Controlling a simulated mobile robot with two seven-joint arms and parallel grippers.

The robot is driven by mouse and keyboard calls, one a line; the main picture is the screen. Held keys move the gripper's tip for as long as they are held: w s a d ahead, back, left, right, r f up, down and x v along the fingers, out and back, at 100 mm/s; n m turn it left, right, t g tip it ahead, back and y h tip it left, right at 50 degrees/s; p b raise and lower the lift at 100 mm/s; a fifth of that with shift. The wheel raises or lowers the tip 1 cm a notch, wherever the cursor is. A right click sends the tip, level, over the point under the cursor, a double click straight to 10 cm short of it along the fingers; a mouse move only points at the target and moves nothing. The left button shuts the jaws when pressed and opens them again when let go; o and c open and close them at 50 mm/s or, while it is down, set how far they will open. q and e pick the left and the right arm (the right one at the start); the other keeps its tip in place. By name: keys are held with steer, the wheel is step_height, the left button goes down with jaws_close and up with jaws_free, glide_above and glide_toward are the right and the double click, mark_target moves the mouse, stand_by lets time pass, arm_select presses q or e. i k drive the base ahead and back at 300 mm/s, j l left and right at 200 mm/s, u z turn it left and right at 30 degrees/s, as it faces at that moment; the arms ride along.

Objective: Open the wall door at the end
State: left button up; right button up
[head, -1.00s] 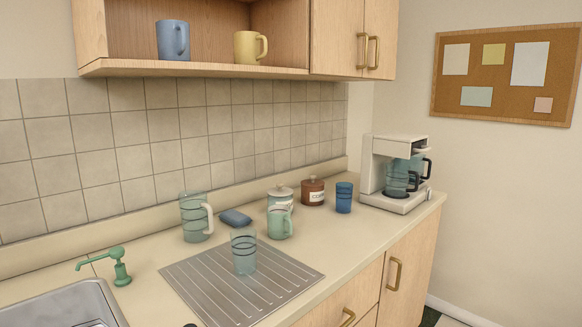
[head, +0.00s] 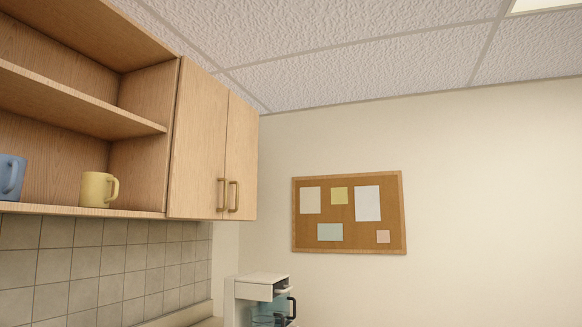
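The wall cabinet at the end has two light wood doors, a left one (head: 197,140) and a right one (head: 241,160). Both are closed. Each has a vertical brass handle near its lower inner edge: the left handle (head: 222,195) and the right handle (head: 234,196) stand side by side. Neither of my grippers is in the head view, so their place relative to the doors does not show.
An open shelf (head: 80,210) left of the doors holds a yellow mug (head: 98,189) and a blue mug (head: 11,177). A white coffee maker (head: 262,285) stands below on the counter. A corkboard (head: 349,213) hangs on the wall. The room before the doors looks clear.

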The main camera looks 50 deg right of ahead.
mark_target(241, 158)
steer(key=z, duration=1.15)
steer(key=i+l+z, duration=0.3)
steer(key=i+l, duration=0.35)
